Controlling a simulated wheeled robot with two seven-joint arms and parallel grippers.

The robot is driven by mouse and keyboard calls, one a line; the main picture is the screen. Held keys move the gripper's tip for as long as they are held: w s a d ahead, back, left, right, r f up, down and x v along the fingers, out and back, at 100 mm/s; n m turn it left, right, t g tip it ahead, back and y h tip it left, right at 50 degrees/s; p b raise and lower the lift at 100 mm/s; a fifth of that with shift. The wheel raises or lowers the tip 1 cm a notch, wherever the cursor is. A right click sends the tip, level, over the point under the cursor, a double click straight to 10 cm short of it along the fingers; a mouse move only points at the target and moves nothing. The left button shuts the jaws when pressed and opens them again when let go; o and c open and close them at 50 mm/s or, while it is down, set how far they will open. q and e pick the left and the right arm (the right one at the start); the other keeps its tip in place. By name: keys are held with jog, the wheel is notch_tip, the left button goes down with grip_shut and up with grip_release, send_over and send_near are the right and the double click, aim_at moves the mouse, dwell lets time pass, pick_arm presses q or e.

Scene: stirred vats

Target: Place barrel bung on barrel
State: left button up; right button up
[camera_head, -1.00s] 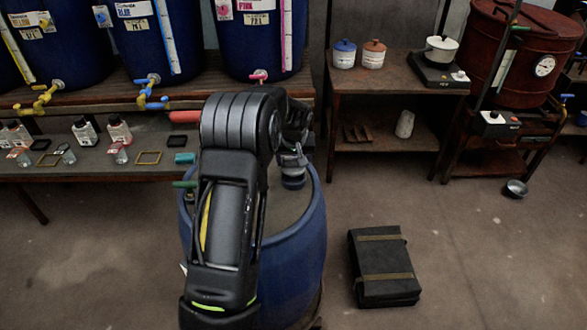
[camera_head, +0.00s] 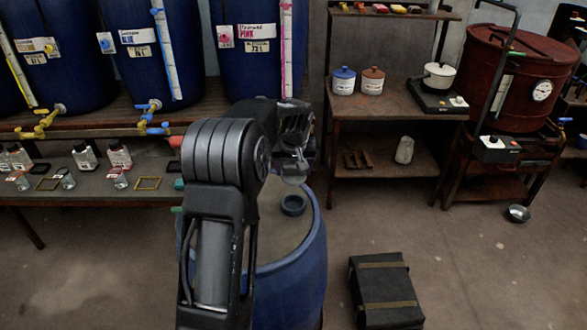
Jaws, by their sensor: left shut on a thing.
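The barrel (camera_head: 292,285) is a large blue drum standing upright in the middle, with a grey-brown top. A small dark blue round collar (camera_head: 293,206) stands on that top. My left gripper (camera_head: 294,172) is above and just behind the collar in the picture, apart from it. It is shut on a small greyish thing, which I take to be the barrel bung; the gripper and the dim light hide most of its shape. My left arm covers the left part of the barrel. My right gripper is not in view.
A black case (camera_head: 385,290) lies on the floor to the right. A shelf (camera_head: 380,118) with two lidded jars and a pot stands behind. Blue vats (camera_head: 150,55) with taps stand on a bench at the left. A red tank (camera_head: 515,80) stands at the right.

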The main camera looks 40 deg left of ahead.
pick_arm(q)
jog(key=s+d+r+m+h, duration=0.1)
jog(key=s+d+m, duration=0.1)
jog(key=d, duration=0.8)
jog(key=s+d+r+m+h, duration=0.1)
jog(key=s+d+m, duration=0.1)
jog(key=d, duration=0.8)
jog(key=s+d+r+m+t+h, duration=0.1)
jog(key=d+m, duration=0.3)
jog(key=d, duration=0.6)
jog(key=shift+s+r, duration=0.35)
jog(key=shift+s, duration=0.15)
